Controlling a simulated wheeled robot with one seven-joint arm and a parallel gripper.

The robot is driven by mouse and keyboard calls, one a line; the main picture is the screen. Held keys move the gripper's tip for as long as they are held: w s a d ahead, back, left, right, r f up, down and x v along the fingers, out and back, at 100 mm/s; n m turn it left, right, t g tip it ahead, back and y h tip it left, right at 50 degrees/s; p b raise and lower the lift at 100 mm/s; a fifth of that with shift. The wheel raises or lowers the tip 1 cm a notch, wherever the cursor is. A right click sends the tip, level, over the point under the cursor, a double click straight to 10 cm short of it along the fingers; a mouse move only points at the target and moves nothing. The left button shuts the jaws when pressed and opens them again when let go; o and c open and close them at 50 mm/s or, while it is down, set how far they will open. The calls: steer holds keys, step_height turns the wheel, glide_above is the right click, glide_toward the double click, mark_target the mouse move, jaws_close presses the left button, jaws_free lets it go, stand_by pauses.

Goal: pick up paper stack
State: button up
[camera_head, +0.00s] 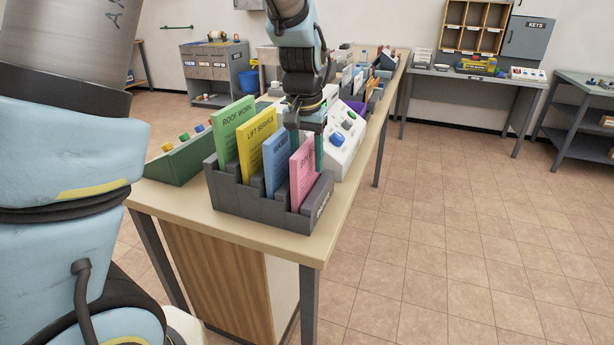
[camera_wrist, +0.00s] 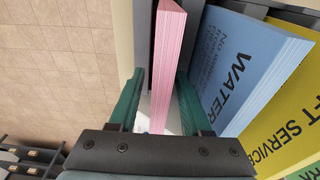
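Several coloured paper stacks stand upright in a dark grey stepped holder (camera_head: 255,203) on the table. They are green (camera_head: 233,130), yellow (camera_head: 257,142), blue (camera_head: 277,172) and pink (camera_head: 302,176). My gripper (camera_head: 307,150) points down over the pink end of the holder. In the wrist view, my gripper (camera_wrist: 160,76) has its green fingers apart, one on each side of the pink stack (camera_wrist: 167,50). A gap shows between the stack and each finger. The blue stack (camera_wrist: 245,62) is close to the right finger, and the yellow one (camera_wrist: 290,125) lies beyond it.
A white box with coloured buttons (camera_head: 345,145) stands right behind the holder. A green box with coloured knobs (camera_head: 178,162) stands to its left. More items crowd the table's far end. The tiled floor (camera_head: 440,240) on the right is clear.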

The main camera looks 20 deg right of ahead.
jaws_close()
stand_by(1.2)
